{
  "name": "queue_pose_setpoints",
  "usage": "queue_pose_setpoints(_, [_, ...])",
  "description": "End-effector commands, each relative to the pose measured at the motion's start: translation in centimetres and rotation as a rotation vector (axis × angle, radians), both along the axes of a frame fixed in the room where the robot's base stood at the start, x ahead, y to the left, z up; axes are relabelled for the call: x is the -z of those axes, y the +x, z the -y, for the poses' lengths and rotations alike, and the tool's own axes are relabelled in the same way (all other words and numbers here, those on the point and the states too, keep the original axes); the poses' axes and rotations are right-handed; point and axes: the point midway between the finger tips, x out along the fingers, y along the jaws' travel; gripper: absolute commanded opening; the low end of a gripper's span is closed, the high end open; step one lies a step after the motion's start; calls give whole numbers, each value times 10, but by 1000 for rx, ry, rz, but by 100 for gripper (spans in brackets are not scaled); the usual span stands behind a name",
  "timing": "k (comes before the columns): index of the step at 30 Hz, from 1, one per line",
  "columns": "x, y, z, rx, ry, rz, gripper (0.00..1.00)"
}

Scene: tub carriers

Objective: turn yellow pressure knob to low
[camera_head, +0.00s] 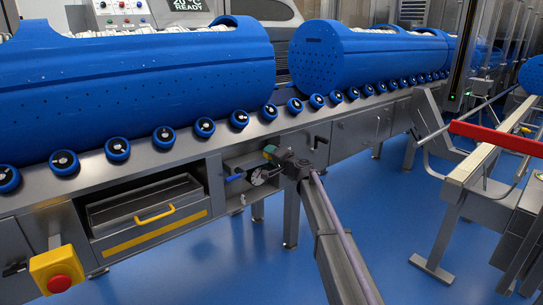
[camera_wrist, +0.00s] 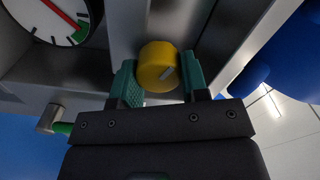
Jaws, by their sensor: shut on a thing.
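The gauge (camera_head: 258,177) also shows in the head view.
Blue perforated tubs (camera_head: 140,85) lie on the conveyor's rollers above. A drawer with a yellow handle (camera_head: 155,214) and a red emergency button (camera_head: 59,284) on a yellow box are to the left. Blue floor (camera_head: 240,265) is open below. A red bar (camera_head: 497,137) is at the right.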

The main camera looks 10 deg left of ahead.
Motion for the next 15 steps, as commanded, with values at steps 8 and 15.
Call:
queue_pose_setpoints(8, [2, 0, 0, 0, 184, -183, 17])
queue_pose_setpoints(15, [3, 0, 0, 0, 345, -343, 17])
